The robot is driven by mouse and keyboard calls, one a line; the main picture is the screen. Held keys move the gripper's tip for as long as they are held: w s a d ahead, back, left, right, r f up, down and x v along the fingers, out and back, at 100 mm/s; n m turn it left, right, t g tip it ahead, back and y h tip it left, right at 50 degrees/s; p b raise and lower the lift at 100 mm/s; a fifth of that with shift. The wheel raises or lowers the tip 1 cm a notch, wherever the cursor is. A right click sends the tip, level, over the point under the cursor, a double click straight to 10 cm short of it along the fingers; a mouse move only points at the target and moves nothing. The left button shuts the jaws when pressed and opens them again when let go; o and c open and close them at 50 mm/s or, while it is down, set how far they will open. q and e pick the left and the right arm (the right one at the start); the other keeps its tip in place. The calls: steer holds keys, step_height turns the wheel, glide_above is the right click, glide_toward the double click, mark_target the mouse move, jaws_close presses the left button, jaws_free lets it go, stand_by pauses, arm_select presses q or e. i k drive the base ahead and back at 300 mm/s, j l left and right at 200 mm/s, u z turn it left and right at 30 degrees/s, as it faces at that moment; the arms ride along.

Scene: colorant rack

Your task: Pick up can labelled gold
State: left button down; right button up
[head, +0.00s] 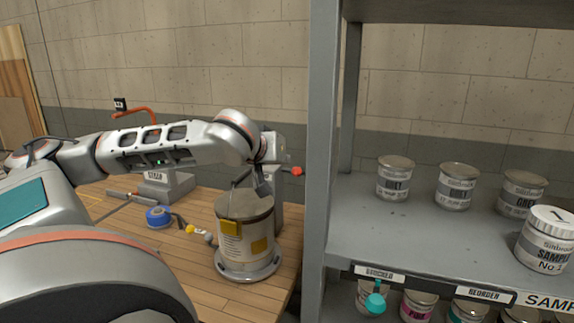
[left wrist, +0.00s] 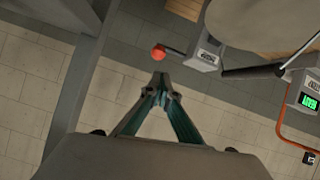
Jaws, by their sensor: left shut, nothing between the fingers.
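No label reading gold is legible in either view. A large pale can (head: 232,242) with yellow patches stands upright on a round grey base on the wooden bench. My left gripper (head: 263,187) is at the top of this can in the head view; I cannot tell whether it touches. In the left wrist view the same gripper (left wrist: 160,82) has its fingertips together, with nothing between them. Several grey-labelled cans stand on the shelf, among them a left one (head: 395,180), a middle one (head: 455,188) and a right one (head: 521,193). My right gripper is not in view.
The grey shelf post (head: 322,160) stands between bench and shelf. A white-lidded sample can (head: 546,240) is at the shelf's right. More cans, including a pink-labelled one (head: 418,306), sit below. Blue tape (head: 158,217) lies on the bench. The shelf's front left is clear.

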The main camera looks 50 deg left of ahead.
mark_target(245, 224)
steer(key=k+l, duration=0.65)
steer(key=k, duration=0.25)
